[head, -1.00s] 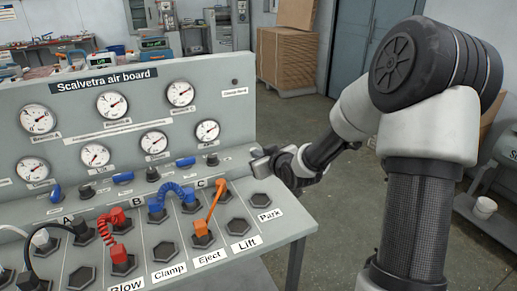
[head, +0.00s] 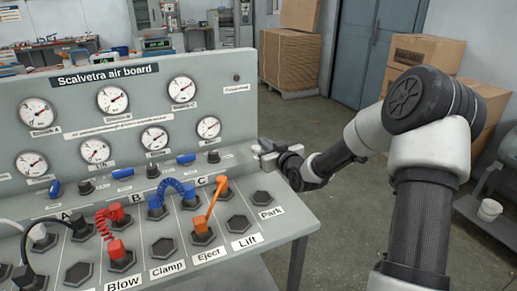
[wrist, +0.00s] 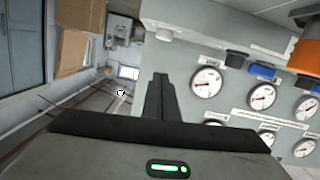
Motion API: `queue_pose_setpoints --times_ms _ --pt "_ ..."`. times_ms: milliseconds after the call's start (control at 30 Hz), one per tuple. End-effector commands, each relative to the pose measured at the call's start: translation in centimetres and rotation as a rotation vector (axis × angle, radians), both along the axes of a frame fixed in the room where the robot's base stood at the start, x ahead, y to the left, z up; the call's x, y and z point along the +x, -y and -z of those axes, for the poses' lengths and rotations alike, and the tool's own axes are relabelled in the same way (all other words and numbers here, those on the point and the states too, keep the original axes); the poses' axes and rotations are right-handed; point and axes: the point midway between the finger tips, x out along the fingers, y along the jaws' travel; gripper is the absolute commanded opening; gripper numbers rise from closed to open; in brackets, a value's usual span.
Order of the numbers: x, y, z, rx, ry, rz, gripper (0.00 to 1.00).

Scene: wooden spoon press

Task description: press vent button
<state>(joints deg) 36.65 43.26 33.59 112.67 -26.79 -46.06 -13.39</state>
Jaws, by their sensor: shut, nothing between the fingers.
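The Scalvetra air board (head: 120,72) stands at the left of the head view. A small dark round button (head: 237,77) sits high at its right end. A small label is below it; I cannot read it clearly, so I cannot tell whether this is the vent button. My gripper (head: 264,150) is at the right end of the board, lower than this button and apart from it. In the wrist view my gripper's fingers (wrist: 160,92) are together and empty. The board's gauges (wrist: 207,82) are to their right there. I cannot tell whether the fingertips touch the board.
The sloping desk carries labelled sockets, a red coiled hose (head: 108,225), a blue hose (head: 172,188) and an orange link (head: 213,205). Black knobs (head: 213,156) and blue levers (head: 186,158) line the ledge. Cardboard boxes (head: 288,58) stand behind; the floor (head: 350,240) right of the desk is clear.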

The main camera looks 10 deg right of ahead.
Motion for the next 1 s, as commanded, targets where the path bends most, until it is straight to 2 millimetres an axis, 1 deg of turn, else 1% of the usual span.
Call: queue_pose_setpoints --times_ms 33,100,267,300,333,500,633,1000 --pt "1.2 -0.4 0.4 0.003 0.001 0.0 0.0" --pt "2.7 -0.7 0.6 0.003 0.001 0.0 0.0" --pt "5.8 -1.5 1.1 0.002 0.0 0.0 0.0" --pt "5.8 -1.3 2.1 0.004 -0.005 0.001 0.0" --pt "5.8 -1.3 2.6 0.004 -0.005 0.001 0.0" --pt "6.0 -1.2 4.3 0.002 -0.003 0.001 0.0" --pt "6.1 -1.1 4.8 0.002 -0.001 0.0 0.0" --pt "6.1 -1.1 5.1 0.001 -0.001 0.0 0.0"
